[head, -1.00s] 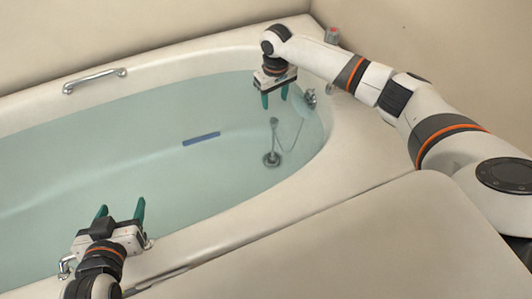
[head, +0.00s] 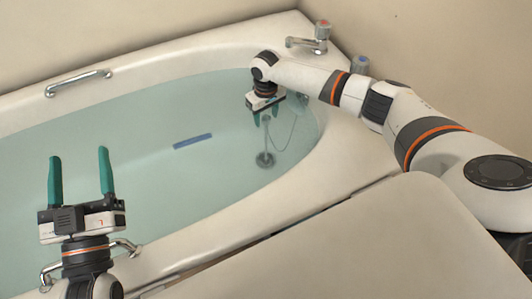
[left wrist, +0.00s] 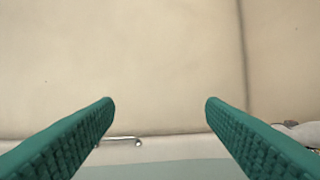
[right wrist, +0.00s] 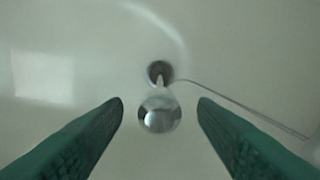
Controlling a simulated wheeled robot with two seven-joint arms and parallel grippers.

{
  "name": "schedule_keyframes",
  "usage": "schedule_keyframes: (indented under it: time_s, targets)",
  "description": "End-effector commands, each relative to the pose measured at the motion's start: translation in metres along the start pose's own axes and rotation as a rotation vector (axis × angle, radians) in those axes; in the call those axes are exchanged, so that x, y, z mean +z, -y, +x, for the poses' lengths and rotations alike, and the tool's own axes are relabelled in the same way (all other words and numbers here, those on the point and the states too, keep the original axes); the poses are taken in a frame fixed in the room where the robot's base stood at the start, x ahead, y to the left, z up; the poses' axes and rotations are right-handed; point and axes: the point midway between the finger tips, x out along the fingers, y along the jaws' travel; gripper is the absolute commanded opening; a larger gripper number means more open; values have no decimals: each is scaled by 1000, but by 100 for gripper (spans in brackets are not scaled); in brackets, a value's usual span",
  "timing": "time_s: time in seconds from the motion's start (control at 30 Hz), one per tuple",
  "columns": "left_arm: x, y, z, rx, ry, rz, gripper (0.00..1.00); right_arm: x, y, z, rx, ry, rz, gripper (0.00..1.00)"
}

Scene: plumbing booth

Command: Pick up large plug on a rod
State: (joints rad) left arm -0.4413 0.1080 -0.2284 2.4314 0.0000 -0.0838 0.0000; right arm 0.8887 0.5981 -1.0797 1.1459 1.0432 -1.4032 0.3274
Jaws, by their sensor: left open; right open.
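The large plug on a rod (head: 265,159) stands at the drain end of the water-filled bath, its rod rising from a dark round base. In the right wrist view its shiny round knob (right wrist: 160,115) faces the camera between and just beyond the fingers, with the base behind it. My right gripper (head: 266,117) is open, fingers down above the plug and apart from it; it also shows in the right wrist view (right wrist: 160,107). My left gripper (head: 79,156) is open and empty over the near left of the bath, and shows in the left wrist view (left wrist: 158,100).
A chain (right wrist: 245,106) runs from the plug toward the bath wall. A chrome tap (head: 310,45) stands on the far corner. A grab handle (head: 78,83) is on the far rim, another (head: 125,246) near my left gripper. A blue bar (head: 193,141) lies in the bath.

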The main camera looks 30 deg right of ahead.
Motion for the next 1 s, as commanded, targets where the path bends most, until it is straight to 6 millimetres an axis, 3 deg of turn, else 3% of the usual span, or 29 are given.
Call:
schedule_keyframes:
  time_s: [0.2, 0.5, 0.8, 1.0]
  targets:
    - [21, 3, -1, -7, 143, -6, 65, 0, 0, 15, 0, -1, 0, 53]
    - [24, 4, -1, -8, 159, -6, 65, 0, 0, 16, 0, 0, -1, 51]
    - [24, 4, -1, -8, 157, -6, 65, 0, 0, 16, 0, 0, 0, 2]
    - [23, 4, -1, -8, 156, -6, 65, 0, 0, 15, 0, 0, 0, 0]
